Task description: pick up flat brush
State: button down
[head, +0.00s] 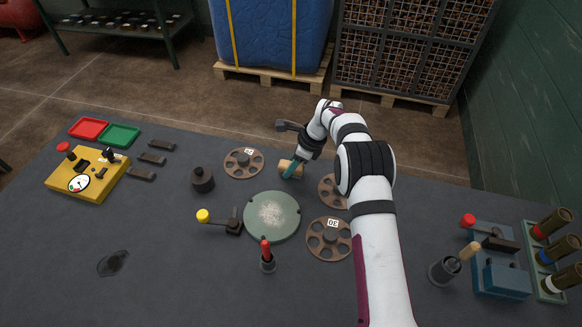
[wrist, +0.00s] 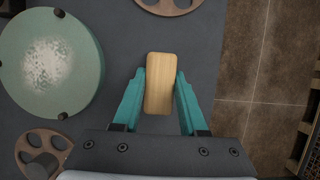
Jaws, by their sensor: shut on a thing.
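The flat brush (wrist: 159,90) shows in the wrist view as a plain, pale wooden block with rounded corners. My gripper (wrist: 160,74) is shut on it, with one teal finger along each long side. Its bristles are hidden from this angle. In the head view the tan brush (head: 286,164) is partly covered by my teal fingers (head: 291,170), near the far edge of the dark table. I cannot tell whether the brush touches the table.
A round green plate (head: 271,232) with pale powder lies nearby. Brown spoked wheels (head: 244,163) lie around it, one partly behind my arm. A dark weight (head: 202,180) and a yellow-knobbed lever (head: 222,219) stand left. A yellow gauge box (head: 86,174) is farther left.

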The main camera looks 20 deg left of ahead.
aim_at(286, 163)
jog(key=shift+r, duration=0.5)
notch_tip(286, 163, up, 3)
jog(key=shift+f, duration=0.1)
jog(key=s+d+r, duration=0.1)
jog(key=d+r, duration=0.6)
jog(key=d, duration=0.4)
jog(key=shift+d, duration=0.35)
